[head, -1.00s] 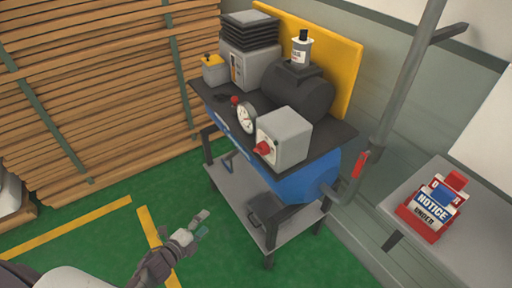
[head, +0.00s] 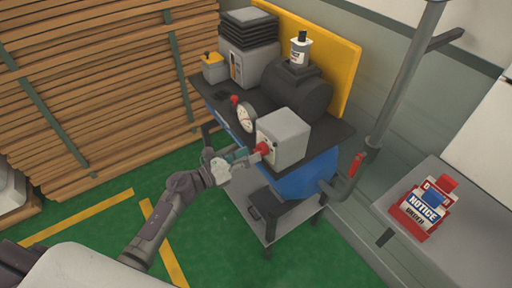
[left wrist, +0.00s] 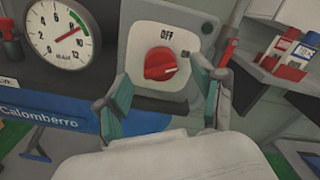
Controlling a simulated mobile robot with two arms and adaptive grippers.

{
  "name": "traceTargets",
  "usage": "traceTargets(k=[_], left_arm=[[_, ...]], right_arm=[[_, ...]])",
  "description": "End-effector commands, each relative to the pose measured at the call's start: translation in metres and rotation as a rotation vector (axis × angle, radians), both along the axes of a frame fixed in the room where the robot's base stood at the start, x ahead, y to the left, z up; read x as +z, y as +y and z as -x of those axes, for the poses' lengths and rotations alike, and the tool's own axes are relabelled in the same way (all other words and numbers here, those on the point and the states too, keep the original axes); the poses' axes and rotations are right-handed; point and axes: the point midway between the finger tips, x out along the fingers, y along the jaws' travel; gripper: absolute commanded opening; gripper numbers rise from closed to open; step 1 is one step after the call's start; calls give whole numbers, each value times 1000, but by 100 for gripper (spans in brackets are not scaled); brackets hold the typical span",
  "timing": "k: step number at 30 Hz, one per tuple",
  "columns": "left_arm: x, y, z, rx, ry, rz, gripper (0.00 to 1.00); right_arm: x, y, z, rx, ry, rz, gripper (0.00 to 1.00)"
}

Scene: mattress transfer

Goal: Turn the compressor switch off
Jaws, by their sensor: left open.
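The compressor switch is a red knob (head: 263,148) on the front of a grey box (head: 288,135) on the compressor. In the left wrist view the red knob (left wrist: 160,63) sits on a pale plate with OFF printed above it. A pale mark on the knob points to the right, not up at OFF. My left gripper (head: 246,155) is just in front of the knob. In the left wrist view its open fingers (left wrist: 164,84) stand on either side, below and around the knob; contact cannot be told. My right gripper is not in view.
A round pressure gauge (head: 246,117) is left of the switch box, its needle near 8 in the wrist view. A blue tank (head: 300,180) is below. A grey pipe (head: 400,85) with a red handle and a side table (head: 445,255) with a notice holder stand at right.

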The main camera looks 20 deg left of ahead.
Motion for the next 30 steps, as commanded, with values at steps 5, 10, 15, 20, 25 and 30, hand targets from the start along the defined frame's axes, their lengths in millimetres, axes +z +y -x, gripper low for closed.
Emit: traceTargets(k=[5, 10, 15, 20, 25, 30], left_arm=[[1, -14, -18, 0, 1, 2, 69], [0, -19, -24, 0, 1, 1, 69], [-1, -19, -24, 0, 1, 0, 69], [-1, -19, -24, 0, 1, 1, 54], [-1, -19, -24, 0, 1, 1, 25], [-1, -18, -24, 1, 2, 1, 8]], right_arm=[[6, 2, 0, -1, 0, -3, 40], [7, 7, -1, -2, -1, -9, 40], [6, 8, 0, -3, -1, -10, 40], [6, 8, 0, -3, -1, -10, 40], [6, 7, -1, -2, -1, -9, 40], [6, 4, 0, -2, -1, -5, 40]])
